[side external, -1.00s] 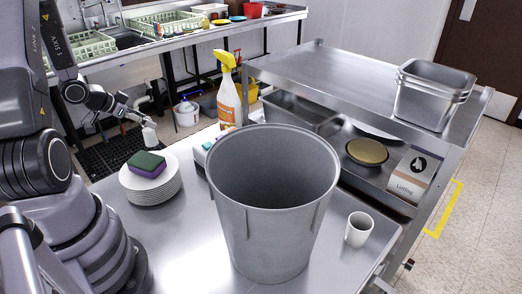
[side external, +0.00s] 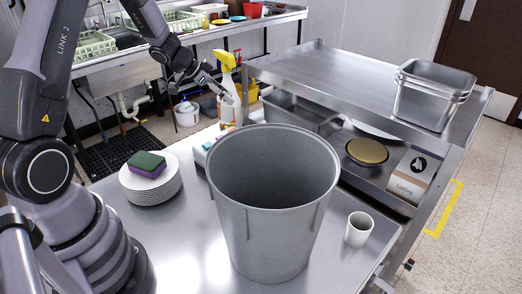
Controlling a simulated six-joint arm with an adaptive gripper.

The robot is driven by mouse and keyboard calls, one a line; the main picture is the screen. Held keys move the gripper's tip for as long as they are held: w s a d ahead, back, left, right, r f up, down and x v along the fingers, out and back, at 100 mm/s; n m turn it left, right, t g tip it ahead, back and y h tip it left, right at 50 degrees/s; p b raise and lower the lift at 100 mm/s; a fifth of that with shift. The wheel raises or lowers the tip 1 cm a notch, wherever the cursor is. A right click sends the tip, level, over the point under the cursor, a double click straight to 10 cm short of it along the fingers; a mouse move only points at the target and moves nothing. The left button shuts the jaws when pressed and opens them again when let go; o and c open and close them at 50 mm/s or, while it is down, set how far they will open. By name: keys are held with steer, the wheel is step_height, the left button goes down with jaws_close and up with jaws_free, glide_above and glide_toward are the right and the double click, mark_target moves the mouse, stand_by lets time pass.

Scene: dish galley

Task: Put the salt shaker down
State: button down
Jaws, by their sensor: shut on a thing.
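My gripper (side external: 218,89) is shut on the salt shaker (side external: 228,98), a small whitish piece at its fingertips. It is in the air beyond the grey bin, level with the spray bottle (side external: 229,61) in the picture. The shaker overlaps the white bottle there, so its outline is hard to make out. I cannot tell whether the two touch. The steel table (side external: 185,240) is below.
A large grey bin (side external: 270,215) stands mid-table. A plate stack (side external: 152,190) with a green and purple sponge (side external: 147,164) is left of it. A white cup (side external: 359,229) stands right of it. The front left of the table is clear.

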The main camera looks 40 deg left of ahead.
steer(key=w+d+m+g+h, duration=0.15)
steer(key=w+d, duration=0.25)
steer(key=d, duration=0.6)
steer(key=w+d+m, duration=0.2)
steer(key=w+d, duration=0.1)
steer(key=d, duration=0.7)
steer(key=w+d+m+g+h, duration=0.15)
steer(key=w+d, duration=0.25)
steer(key=d, duration=0.5)
steer(key=shift+t, duration=0.3)
steer(key=shift+w+d+f, duration=0.1)
steer(key=shift+d+f, duration=0.05)
steer(key=shift+f, duration=2.75)
steer(key=shift+s+d+f, duration=0.1)
steer(key=shift+d+f, duration=0.1)
steer(key=shift+f, duration=2.65)
steer(key=shift+w+d+f, duration=0.1)
steer(key=shift+d+f, duration=0.05)
steer(key=shift+f, duration=2.75)
steer(key=shift+f, duration=0.15)
steer(key=c, duration=0.7)
jaws_free()
steer(key=shift+c, duration=0.2)
